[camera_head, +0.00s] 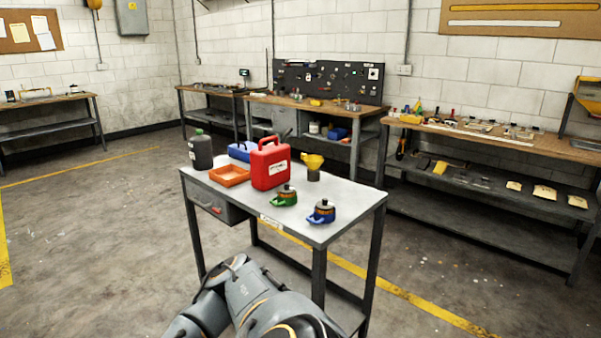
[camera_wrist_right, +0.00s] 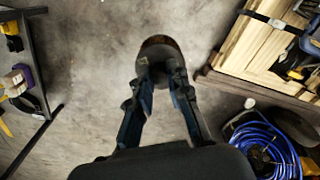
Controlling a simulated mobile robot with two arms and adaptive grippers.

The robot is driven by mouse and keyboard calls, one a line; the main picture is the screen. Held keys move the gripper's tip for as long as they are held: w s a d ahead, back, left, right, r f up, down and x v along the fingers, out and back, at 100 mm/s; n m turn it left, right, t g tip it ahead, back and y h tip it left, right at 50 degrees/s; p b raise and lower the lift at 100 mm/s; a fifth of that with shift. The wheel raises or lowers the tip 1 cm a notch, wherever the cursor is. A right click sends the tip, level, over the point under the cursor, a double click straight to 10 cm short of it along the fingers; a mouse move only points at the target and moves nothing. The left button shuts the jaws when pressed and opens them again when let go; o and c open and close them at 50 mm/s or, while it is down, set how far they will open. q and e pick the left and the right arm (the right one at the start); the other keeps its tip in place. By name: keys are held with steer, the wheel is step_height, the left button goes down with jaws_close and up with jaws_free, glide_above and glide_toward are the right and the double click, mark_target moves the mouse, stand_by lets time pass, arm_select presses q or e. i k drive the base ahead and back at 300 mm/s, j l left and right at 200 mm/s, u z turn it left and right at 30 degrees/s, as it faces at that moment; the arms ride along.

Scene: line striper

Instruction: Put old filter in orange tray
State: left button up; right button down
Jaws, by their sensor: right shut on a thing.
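The orange tray (camera_head: 229,183) sits on the grey worktable (camera_head: 237,200), toward its left side. It looks empty from here. My right gripper (camera_wrist_right: 160,76) is shut on a dark round thing with a brownish worn face (camera_wrist_right: 160,46), likely the old filter. It is held over the concrete floor in the right wrist view, away from the table. The right gripper and the held thing cannot be made out in the head view, where my own arm links fill the bottom middle. My left gripper is not in view.
A red can (camera_head: 270,163) stands right beside the tray, a black bottle (camera_head: 200,152) and a blue container (camera_head: 242,151) behind it. A yellow funnel (camera_head: 313,161) and green (camera_head: 285,196) and blue (camera_head: 321,212) handled pieces stand further right. A blue coiled hose (camera_wrist_right: 265,145) lies at lower right.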

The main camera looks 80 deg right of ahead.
mark_target(230, 175)
steer(key=i+l+z, duration=0.2)
steer(key=z, duration=0.25)
steer(key=i+l+z, duration=0.25)
steer(key=z, duration=0.2)
steer(key=i+l+z, duration=0.2)
steer(key=z, duration=0.2)
steer(key=i+z, duration=0.45)
steer(key=k+l, duration=0.05)
steer(key=k, duration=0.05)
